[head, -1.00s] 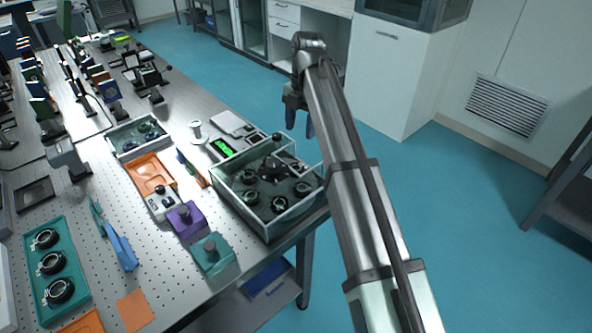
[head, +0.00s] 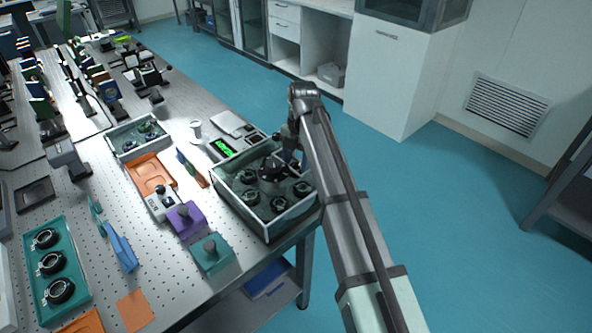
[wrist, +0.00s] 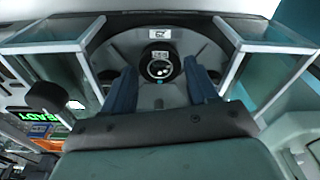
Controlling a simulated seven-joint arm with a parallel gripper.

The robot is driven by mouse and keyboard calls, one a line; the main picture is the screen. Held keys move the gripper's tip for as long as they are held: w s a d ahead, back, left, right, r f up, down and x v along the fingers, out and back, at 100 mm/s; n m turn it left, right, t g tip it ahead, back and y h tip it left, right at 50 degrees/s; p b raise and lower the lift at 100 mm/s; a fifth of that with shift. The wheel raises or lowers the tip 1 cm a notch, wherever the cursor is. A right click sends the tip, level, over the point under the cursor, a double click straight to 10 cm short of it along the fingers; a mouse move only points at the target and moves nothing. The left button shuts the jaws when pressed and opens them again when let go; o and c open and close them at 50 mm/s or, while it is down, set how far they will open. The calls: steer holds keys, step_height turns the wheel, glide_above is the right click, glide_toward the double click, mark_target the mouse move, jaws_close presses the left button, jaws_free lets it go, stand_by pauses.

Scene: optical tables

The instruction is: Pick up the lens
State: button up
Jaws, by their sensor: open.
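Several black ring-mounted lenses (head: 250,199) stand in a clear-walled grey box (head: 238,219) near the table's right edge. In the wrist view, one round dark lens (wrist: 159,68) lies ahead between my two blue fingers, below a small label. My gripper (head: 292,158) is at the back right side of this box, partly hidden by my arm in the head view. Its fingers (wrist: 161,78) are apart with the lens between them in the picture. I cannot tell how far the lens is from the fingertips.
A teal tray (head: 77,293) holds three more ring-mounted lenses at the left. A smaller bin (head: 119,156) stands farther back. A device with a green display (head: 223,147) sits behind the box. Purple (head: 186,218) and teal (head: 212,254) blocks stand left of it. Open floor lies right of the table.

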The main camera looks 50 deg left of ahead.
steer(key=shift+f, duration=0.65)
steer(key=c, duration=0.7)
